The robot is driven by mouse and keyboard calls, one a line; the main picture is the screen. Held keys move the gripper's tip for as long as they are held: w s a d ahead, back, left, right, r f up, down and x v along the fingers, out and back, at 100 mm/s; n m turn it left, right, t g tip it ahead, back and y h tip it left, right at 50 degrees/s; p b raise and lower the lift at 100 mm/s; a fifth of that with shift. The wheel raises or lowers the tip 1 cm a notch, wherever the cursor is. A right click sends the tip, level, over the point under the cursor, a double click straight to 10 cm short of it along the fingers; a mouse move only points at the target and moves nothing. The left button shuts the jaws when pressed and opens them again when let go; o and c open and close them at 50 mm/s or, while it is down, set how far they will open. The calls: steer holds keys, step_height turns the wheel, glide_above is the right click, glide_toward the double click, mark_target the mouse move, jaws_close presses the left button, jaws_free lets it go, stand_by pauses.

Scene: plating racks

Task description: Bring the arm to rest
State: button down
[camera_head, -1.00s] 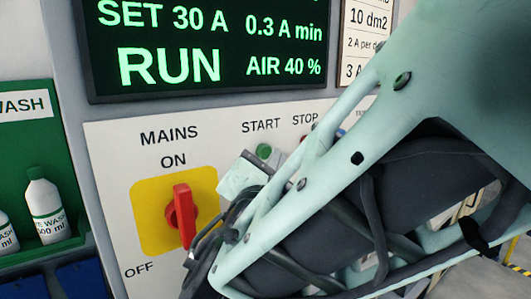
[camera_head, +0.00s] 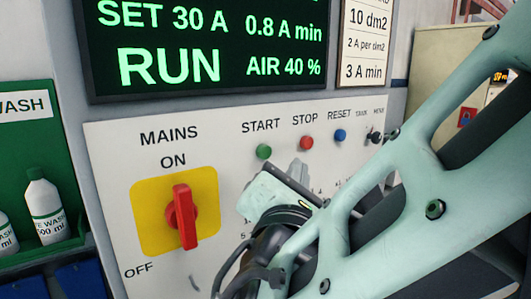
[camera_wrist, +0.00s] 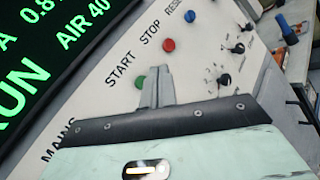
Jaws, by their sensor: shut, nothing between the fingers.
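My gripper (camera_head: 300,168) is in front of the control panel (camera_head: 110,215), below the START and STOP buttons. In the wrist view its two fingers (camera_wrist: 160,72) are together with nothing between them, pointing at the panel. The fingertips appear between the green START button (camera_wrist: 139,82) and the red STOP button (camera_wrist: 168,45). Whether they touch the panel cannot be told. My pale green arm crosses the right side of the head view and hides the lower right of the panel.
The red mains switch (camera_head: 182,215) on its yellow plate stands upright at ON, left of my gripper. Above, the display (camera_head: 210,50) reads RUN, 30 A and 0.8 A min. White bottles (camera_head: 44,208) stand on a green shelf at far left. Small knobs (camera_wrist: 238,48) are right of the buttons.

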stand_by(0.3)
steer(key=s+d+f+m+g+h+b, duration=0.2)
steer(key=d+f+m+g+b, duration=0.15)
steer(key=d+f+g, duration=0.45)
steer(key=s+d+f+m+g+h+b, duration=0.2)
steer(key=d+f+m+g, duration=0.15)
steer(key=d+f, duration=0.45)
steer(key=s+a+f+m+g+y+b, duration=0.3)
steer(key=s+f+m+g+y, duration=0.1)
steer(key=s+f+m, duration=0.1)
steer(key=s+a+f+m+g+y+b, duration=0.3)
steer(key=s+f+m, duration=0.3)
steer(key=f, duration=0.3)
steer(key=shift+s+a+f+m+g+y, duration=0.15)
steer(key=shift+f+m+g+y, duration=0.2)
steer(key=shift+y, duration=0.35)
